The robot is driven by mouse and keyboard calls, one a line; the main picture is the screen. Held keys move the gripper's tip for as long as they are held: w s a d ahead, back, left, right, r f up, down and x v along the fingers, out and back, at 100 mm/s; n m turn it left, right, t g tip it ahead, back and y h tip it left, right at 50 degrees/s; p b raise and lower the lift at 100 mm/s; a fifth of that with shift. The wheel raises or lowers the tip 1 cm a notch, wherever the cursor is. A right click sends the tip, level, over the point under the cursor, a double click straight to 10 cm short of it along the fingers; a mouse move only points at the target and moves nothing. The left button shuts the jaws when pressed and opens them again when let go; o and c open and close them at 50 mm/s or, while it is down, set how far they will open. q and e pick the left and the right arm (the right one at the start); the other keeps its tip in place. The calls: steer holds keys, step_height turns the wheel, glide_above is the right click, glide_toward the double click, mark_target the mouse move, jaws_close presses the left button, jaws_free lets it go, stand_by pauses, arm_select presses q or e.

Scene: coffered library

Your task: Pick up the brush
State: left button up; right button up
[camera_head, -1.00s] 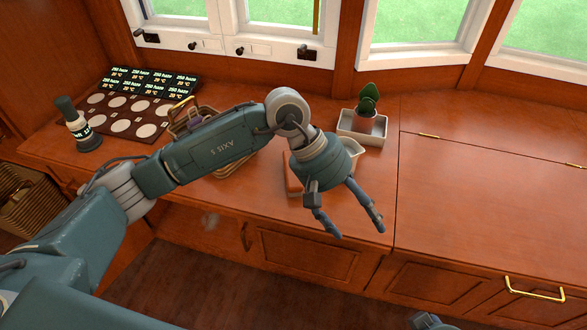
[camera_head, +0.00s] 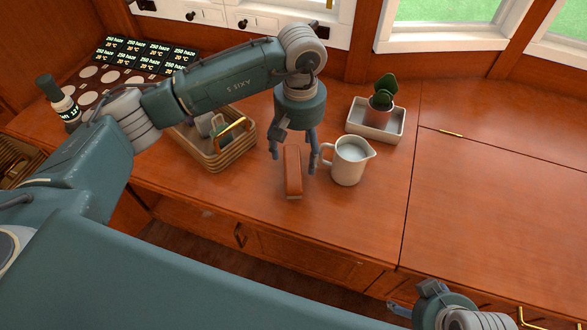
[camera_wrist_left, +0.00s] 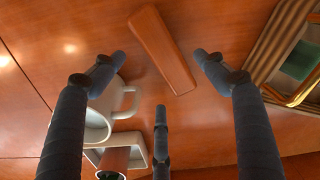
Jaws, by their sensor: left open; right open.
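The brush (camera_head: 292,175) is an orange-brown block lying on the wooden counter, its long side running toward the front edge. In the left wrist view the brush (camera_wrist_left: 162,50) shows between and beyond the spread fingertips. My left gripper (camera_head: 294,163) points down over the brush, open and empty, with one finger on each side. I cannot tell whether the fingers touch it. My right gripper (camera_head: 418,296) is open at the bottom right, in front of the counter and far from the brush. Its fingers are only partly in view.
A white jug (camera_head: 349,163) stands just right of the brush, its handle close to my left gripper's right finger. A wicker basket (camera_head: 236,154) is to the left. A potted cactus (camera_head: 381,97) stands in a white tray (camera_head: 362,128) behind. The counter at right (camera_head: 500,190) is clear.

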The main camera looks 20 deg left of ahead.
mark_target(297, 165)
arm_select(q)
step_height(297, 165, down, 2)
steer(key=shift+f, duration=0.15)
step_height(297, 165, down, 5)
steer(key=shift+s+a+r+b, duration=0.1)
steer(key=shift+a+b, duration=0.05)
steer(key=shift+b, duration=0.3)
steer(key=c, duration=1.4)
arm_select(e)
steer(key=shift+f, duration=0.4)
arm_select(q)
steer(key=shift+r, duration=0.1)
step_height(297, 165, up, 9)
steer(key=shift+f+p, duration=0.1)
steer(key=shift+p, duration=0.65)
step_height(297, 165, up, 11)
steer(key=shift+r+p, duration=0.1)
steer(key=shift+p, duration=0.55)
arm_select(e)
steer(key=x, duration=0.5)
steer(key=shift+s, duration=0.15)
